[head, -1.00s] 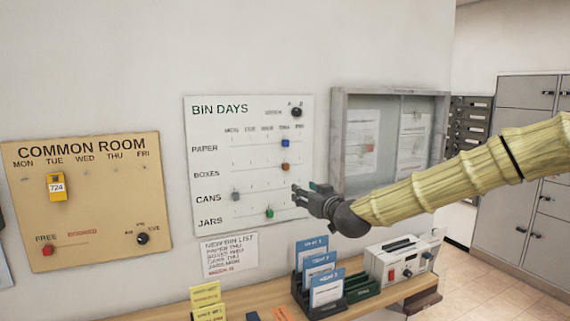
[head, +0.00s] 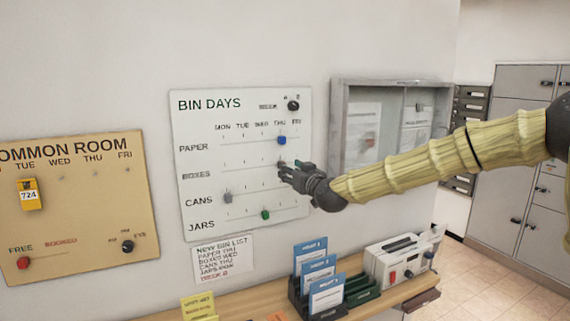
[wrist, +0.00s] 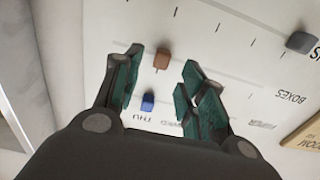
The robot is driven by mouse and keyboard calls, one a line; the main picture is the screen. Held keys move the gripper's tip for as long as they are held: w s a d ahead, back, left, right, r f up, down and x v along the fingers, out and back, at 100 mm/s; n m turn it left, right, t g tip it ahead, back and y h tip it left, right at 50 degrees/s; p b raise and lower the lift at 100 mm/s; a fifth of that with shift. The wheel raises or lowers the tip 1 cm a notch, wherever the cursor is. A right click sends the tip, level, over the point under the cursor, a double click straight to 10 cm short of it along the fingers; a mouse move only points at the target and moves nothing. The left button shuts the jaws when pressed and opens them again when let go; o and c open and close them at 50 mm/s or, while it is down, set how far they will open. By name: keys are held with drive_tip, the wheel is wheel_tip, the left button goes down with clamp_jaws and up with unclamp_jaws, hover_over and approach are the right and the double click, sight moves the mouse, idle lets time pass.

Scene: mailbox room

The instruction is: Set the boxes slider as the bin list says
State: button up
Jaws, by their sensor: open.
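The white BIN DAYS board (head: 200,110) hangs on the wall with columns MON to FRI. The boxes slider is a brown knob (wrist: 162,60) under THU, in line with the blue paper slider (head: 281,140). In the head view my gripper (head: 283,172) mostly hides the brown knob. In the wrist view my gripper (wrist: 160,73) is open, with the brown knob between its fingertips, nearer the left finger. Contact cannot be told. The bin list (head: 222,258) below the board appears to read PAPER THU, BOXES WED, CANS THU, JARS MON, WEEK B.
The grey cans slider (head: 228,198) is near MON and the green jars slider (head: 265,214) near WED. A black week knob (head: 293,105) is at the top right. A glass noticeboard (head: 336,140) hangs to the right. A shelf with card racks (head: 330,312) lies below.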

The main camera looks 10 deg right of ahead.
drive_tip(key=w, duration=0.1)
drive_tip(key=w+p, duration=0.1)
drive_tip(key=w+a, duration=0.1)
drive_tip(key=w, duration=0.1)
drive_tip(key=shift+w+r+p, duration=0.1)
drive_tip(key=shift+r+p, duration=0.15)
drive_tip(key=shift+p, duration=0.1)
drive_tip(key=shift+w+f, duration=0.1)
drive_tip(key=shift+w, duration=0.05)
drive_tip(key=shift+c, duration=0.5)
clamp_jaws()
